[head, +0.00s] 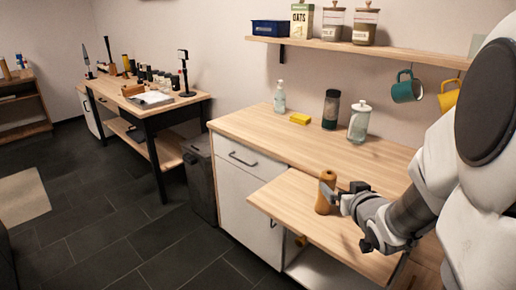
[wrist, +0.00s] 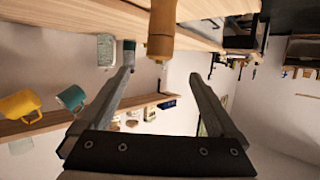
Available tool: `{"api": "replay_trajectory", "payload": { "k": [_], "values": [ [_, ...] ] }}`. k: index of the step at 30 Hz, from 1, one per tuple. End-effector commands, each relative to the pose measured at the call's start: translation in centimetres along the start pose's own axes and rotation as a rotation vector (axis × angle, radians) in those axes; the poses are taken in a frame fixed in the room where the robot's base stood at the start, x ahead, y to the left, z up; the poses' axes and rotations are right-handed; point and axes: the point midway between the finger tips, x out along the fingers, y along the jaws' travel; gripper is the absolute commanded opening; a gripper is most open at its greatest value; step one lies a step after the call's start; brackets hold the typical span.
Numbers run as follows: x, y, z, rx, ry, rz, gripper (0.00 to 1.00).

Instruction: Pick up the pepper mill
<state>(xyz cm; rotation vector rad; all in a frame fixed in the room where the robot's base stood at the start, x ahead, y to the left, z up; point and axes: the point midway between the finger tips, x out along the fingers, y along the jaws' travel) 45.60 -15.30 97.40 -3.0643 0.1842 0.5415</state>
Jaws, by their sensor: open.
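The pepper mill (head: 325,193) is brown and wooden, standing upright on a pull-out wooden board (head: 293,218) below the counter. In the wrist view, which is upside down, the mill (wrist: 162,32) hangs from the top edge, with its rounded head lowest.
On the counter (head: 250,125) behind stand a soap bottle (head: 279,97), a yellow sponge (head: 300,118), a dark jar (head: 331,109) and a glass press (head: 359,122). A shelf (head: 350,48) with mugs (head: 406,89) hangs above. The board's left part is clear.

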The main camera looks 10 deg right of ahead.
Motion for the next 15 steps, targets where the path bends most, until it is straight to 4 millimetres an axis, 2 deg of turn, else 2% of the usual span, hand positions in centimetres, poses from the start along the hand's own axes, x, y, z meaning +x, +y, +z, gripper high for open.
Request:
{"api": "replay_trajectory", "payload": {
  "k": [12,15],
  "values": [
    [1.8,0.0,-0.3,-0.002,-0.004,0.002,0.96],
    [4.2,0.0,0.3,-0.004,-0.001,0.002,0.96]
  ]
}}
